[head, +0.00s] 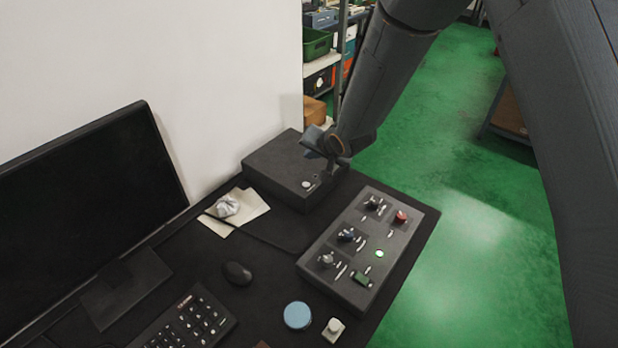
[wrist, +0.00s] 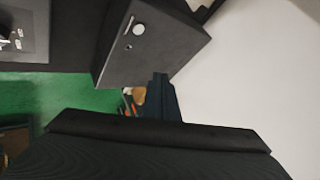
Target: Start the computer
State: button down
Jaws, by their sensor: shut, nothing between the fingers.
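The computer (head: 275,165) is a black box on the far end of the dark desk, against the wall. It has a round white button (head: 306,184) on the face toward me. In the wrist view the computer (wrist: 165,55) shows its white button (wrist: 138,29) with a small port or light beside it. The monitor (head: 85,210) stands at the left with a dark screen. My gripper (head: 327,180) is shut and empty, close to the right of the button in the head view. In the wrist view the fingertips (wrist: 160,77) appear short of the button; I cannot tell whether they touch the box.
A control panel (head: 340,285) with knobs, a red button and a lit green light is at the right. A mouse (head: 237,273), keyboard (head: 187,322), blue disc (head: 297,316), small white block (head: 333,330) and crumpled paper (head: 228,206) lie on the desk. Shelves stand behind.

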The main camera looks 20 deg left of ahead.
aim_at(306, 184)
jog(key=shift+s+a, duration=0.1)
jog(key=shift+a, duration=0.5)
jog(key=shift+f, duration=0.1)
jog(key=shift+f+b, duration=3.1)
jog(key=shift+f, duration=1.25)
jog(key=shift+f, duration=0.15)
jog(key=shift+f, duration=0.3)
jog(key=shift+d+f+b, duration=0.1)
jog(key=shift+f+b, duration=0.2)
jog(key=shift+b, duration=0.05)
jog(key=shift+r, duration=0.1)
jog(key=shift+r+p, duration=0.5)
jog(key=shift+r, duration=0.15)
